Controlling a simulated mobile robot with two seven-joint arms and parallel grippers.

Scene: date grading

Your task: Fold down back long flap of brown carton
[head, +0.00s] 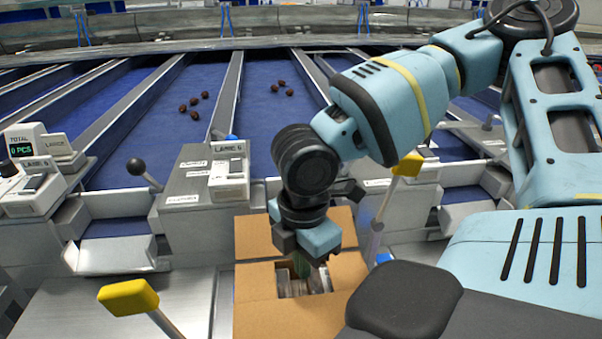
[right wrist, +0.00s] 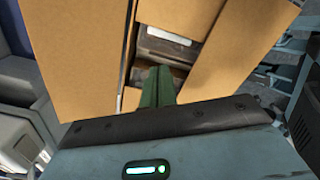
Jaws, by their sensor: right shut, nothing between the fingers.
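The brown carton (head: 255,315) stands in front of the machine in the head view, with a central opening showing grey and white contents (head: 291,287). The carton's back long flap (head: 255,235) spans behind my right gripper; its exact angle is unclear. My right gripper (head: 303,268) points down over the opening, its green fingers shut together and empty. The right wrist view shows the fingers (right wrist: 158,86) at the gap between brown panels, with one wide panel (right wrist: 75,50) at left and another (right wrist: 245,50) at right. My left gripper is not in view.
Blue lanes (head: 150,120) with several dark dates (head: 194,104) run behind. A black-knobbed lever (head: 137,167), a lane display (head: 229,172) and yellow-topped levers (head: 128,297) (head: 408,164) stand around the carton.

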